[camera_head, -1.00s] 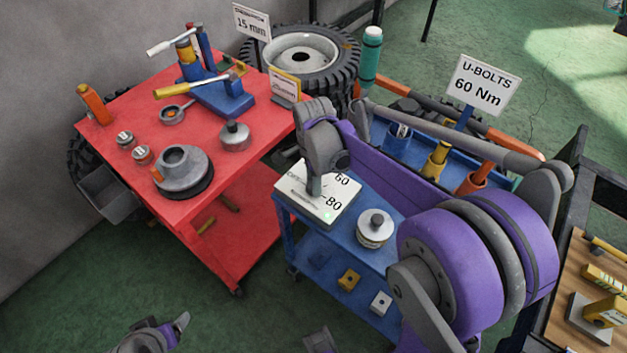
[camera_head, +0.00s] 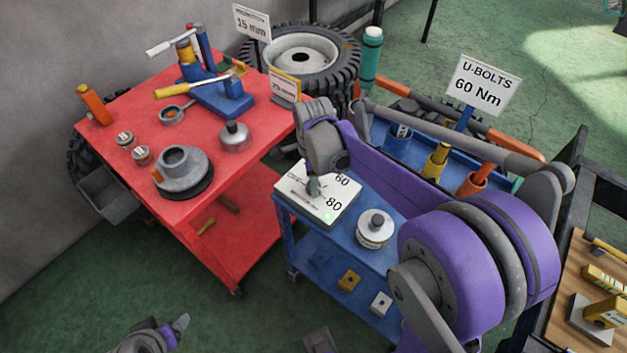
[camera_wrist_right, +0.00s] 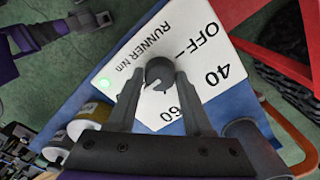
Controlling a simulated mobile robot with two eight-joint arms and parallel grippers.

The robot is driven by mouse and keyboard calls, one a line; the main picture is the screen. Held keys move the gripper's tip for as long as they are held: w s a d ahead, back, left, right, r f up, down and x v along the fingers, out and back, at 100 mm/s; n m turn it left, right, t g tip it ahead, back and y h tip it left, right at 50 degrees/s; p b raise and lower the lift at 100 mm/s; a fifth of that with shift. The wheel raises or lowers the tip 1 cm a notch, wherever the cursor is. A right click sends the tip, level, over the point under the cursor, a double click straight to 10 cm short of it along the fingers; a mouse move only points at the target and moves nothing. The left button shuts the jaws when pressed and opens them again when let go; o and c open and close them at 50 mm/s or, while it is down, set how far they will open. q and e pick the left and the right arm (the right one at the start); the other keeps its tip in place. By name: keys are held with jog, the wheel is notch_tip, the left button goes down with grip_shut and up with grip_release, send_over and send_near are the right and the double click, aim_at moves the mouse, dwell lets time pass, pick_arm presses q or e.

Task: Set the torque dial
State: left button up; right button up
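The torque dial's white panel (camera_head: 327,217) lies on top of the blue cart, with 60 and 80 readable in the head view. In the right wrist view the panel (camera_wrist_right: 205,62) shows OFF, 40, a partly covered 60, "RUNNER Nm" and a green light. The round grey knob (camera_wrist_right: 159,72) carries a short white mark; the value it points at is unclear. My right gripper (camera_wrist_right: 161,76) has its fingers on both sides of the knob, seemingly touching it. It also shows in the head view (camera_head: 313,187). My left gripper (camera_head: 180,322) is only partly in view at the bottom edge.
A sign (camera_head: 481,85) reads "U-BOLTS 60 Nm" behind the blue cart (camera_head: 290,245). A lidded tin (camera_head: 375,229) stands beside the panel. The red table (camera_head: 235,185) holds tools and parts at left. A wooden bench (camera_head: 560,310) is at right.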

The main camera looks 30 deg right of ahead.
jog(key=o, duration=0.4)
notch_tip(320, 180, up, 11)
jog(key=shift+f+p, duration=0.1)
jog(key=shift+p, duration=0.4)
dwell(0.4)
